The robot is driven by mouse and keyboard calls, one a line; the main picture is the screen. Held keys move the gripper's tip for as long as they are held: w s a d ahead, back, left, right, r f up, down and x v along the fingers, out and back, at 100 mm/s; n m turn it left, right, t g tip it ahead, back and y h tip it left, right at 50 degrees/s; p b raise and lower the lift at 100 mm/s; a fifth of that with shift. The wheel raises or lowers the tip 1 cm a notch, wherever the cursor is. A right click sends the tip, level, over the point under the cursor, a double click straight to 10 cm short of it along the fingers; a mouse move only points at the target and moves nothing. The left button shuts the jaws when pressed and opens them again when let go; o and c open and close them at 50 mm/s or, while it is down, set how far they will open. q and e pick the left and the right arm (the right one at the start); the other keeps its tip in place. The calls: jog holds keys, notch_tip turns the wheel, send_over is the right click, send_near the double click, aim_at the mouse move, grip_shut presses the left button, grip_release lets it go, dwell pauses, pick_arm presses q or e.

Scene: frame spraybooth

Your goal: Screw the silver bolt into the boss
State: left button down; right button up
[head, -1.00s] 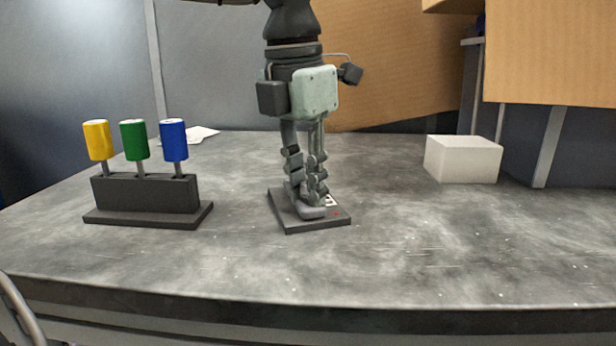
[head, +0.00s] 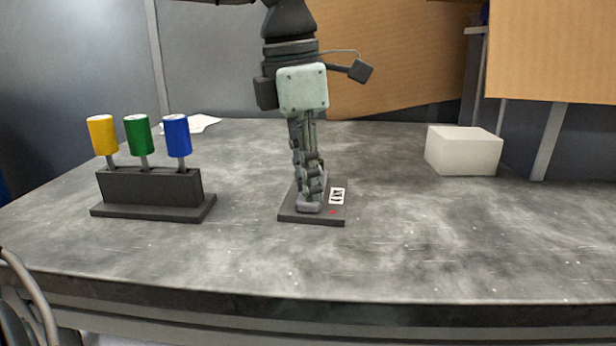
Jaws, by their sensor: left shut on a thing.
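My left gripper (head: 310,203) comes down from the top, pointing straight down with its fingers together at the small dark base plate (head: 289,218). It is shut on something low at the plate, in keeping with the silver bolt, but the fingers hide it. The boss is also hidden behind the fingers, so I cannot tell how deep the bolt sits. The plate lies flat on the table and carries a white label (head: 337,195) and a red mark at its right. My right gripper is not in view.
A dark rack (head: 150,188) at the left holds a yellow (head: 102,136), a green (head: 138,135) and a blue (head: 177,137) cylinder on metal stems. A white block (head: 463,151) stands at the right. The grey table (head: 420,240) is clear between and in front.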

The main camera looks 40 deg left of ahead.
pick_arm(q)
jog(key=c, duration=1.7)
grip_release()
jog(key=shift+f, duration=0.1)
